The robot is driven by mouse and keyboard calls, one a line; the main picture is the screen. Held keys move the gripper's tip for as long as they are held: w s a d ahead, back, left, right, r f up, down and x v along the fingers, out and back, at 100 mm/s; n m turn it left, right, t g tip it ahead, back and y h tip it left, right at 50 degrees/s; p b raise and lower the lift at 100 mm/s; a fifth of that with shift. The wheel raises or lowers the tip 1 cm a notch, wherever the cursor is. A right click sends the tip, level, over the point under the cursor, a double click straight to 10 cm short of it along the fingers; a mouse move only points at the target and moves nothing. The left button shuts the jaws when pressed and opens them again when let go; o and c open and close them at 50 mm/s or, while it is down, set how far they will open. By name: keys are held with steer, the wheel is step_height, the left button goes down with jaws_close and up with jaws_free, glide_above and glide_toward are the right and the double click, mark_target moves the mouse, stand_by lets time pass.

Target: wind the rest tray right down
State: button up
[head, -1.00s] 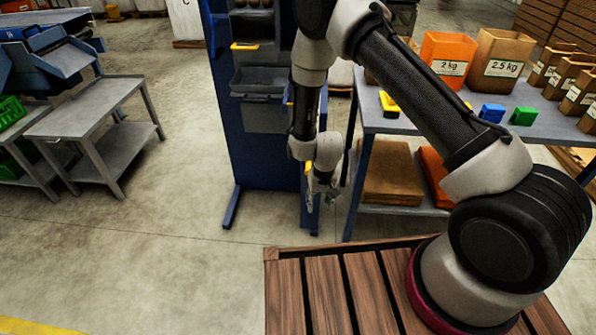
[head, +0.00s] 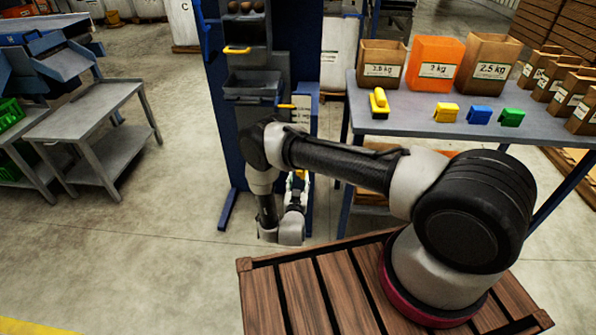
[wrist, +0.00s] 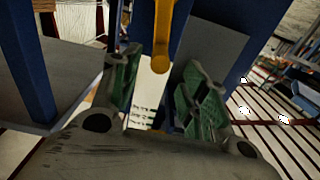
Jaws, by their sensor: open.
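A yellow handle (head: 237,50) sits above the tray and another yellow piece (head: 287,106) at the stand's right side. In the wrist view a yellow rod (wrist: 161,45) hangs down just past my fingertips, between them in the picture; I cannot tell whether they touch it. My gripper (wrist: 160,85) is open, with green-padded fingers apart and nothing held. In the head view my gripper (head: 298,184) is low by the stand, partly hidden by my wrist.
A grey table (head: 420,122) right of the stand holds paper bags, an orange bag (head: 436,63) and several small coloured blocks. A grey trolley (head: 92,125) stands at the left. Bare floor lies between trolley and stand.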

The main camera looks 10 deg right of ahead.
steer(key=x, duration=0.7)
steer(key=shift+f, duration=0.1)
jaws_close()
